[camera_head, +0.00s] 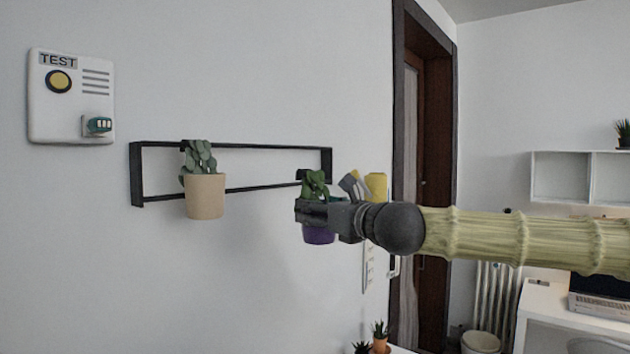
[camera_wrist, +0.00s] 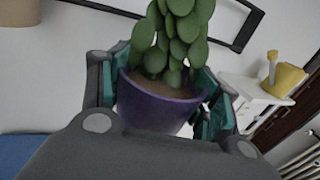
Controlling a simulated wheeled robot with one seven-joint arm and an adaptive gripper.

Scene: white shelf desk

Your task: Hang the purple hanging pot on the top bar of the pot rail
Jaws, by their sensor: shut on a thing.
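The purple hanging pot (camera_head: 319,236) holds a green leafy plant. My gripper (camera_head: 312,212) is shut on the pot and holds it at the right part of the pot rail, in front of the wall. In the wrist view the purple pot (camera_wrist: 155,105) sits upright between my two fingers (camera_wrist: 163,88). The pot rail (camera_head: 255,146) is a black rectangular frame with a top bar and a lower bar. A dark piece shows above the plant near the rail's right end; I cannot tell whether it touches a bar. My gripper hides part of the pot.
A beige pot (camera_head: 205,196) with a plant hangs at the left part of the rail. A white box marked TEST (camera_head: 70,97) is on the wall further left. A yellow container (camera_head: 376,186) is behind my gripper. The rail's middle is clear.

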